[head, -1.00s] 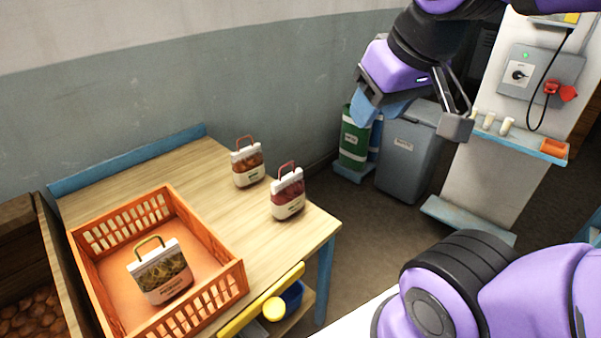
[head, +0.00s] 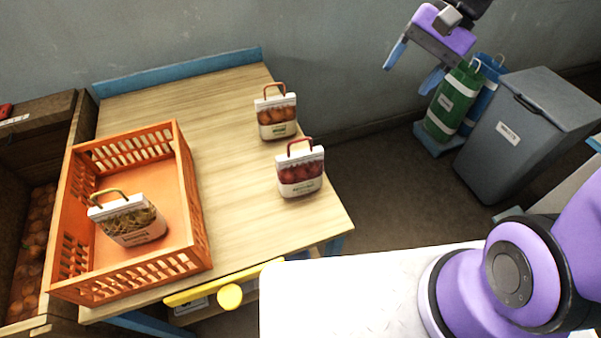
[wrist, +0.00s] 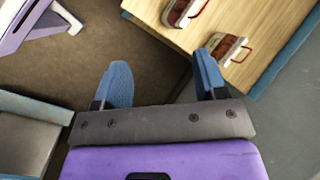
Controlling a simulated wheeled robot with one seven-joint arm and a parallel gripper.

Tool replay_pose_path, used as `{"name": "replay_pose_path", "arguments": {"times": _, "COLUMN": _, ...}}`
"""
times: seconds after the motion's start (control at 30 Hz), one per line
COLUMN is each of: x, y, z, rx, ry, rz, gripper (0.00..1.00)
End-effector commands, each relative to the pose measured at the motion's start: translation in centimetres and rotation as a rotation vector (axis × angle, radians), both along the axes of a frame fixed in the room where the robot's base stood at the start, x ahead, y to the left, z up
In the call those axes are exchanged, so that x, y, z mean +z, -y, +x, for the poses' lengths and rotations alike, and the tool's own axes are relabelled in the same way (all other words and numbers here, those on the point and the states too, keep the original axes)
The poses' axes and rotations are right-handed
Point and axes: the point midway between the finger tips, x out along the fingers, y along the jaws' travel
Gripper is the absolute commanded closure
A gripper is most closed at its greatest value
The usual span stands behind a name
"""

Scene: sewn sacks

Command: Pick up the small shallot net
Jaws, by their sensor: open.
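The rear bag (head: 277,118) shows orange-brown bulbs and the front one (head: 300,173) dark red bulbs. A third bag (head: 134,226), with yellowish contents and an olive handle, leans inside the orange crate. The labels are too small to read, so I cannot tell which is the shallot net. My gripper (head: 414,66) is open and empty, right of the table and apart from the bags. In the wrist view its blue fingers (wrist: 163,66) are spread, with the two table bags beyond them.
The orange crate (head: 188,205) fills the table's left side. The table (head: 225,150) is bare between crate and bags. A blue ledge (head: 180,72) runs along its back. A grey bin (head: 530,130) and a green cylinder (head: 455,100) stand right of it.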

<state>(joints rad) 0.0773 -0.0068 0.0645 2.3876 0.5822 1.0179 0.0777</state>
Motion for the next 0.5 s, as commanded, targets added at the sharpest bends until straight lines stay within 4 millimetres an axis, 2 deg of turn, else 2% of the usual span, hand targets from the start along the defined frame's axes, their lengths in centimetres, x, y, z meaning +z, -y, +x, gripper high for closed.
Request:
{"name": "replay_pose_path", "arguments": {"times": 0.03, "x": -1.3, "y": -0.4, "z": 0.7, "rx": -0.028, "ry": -0.053, "rz": 0.030, "gripper": 0.34}}
{"name": "replay_pose_path", "arguments": {"times": 0.27, "x": -6.4, "y": -2.2, "z": 3.7, "rx": -0.173, "ry": -0.260, "rz": 0.162, "gripper": 0.34}}
{"name": "replay_pose_path", "arguments": {"times": 0.5, "x": -12.4, "y": -3.9, "z": 6.2, "rx": -0.341, "ry": -0.474, "rz": 0.288, "gripper": 0.34}}
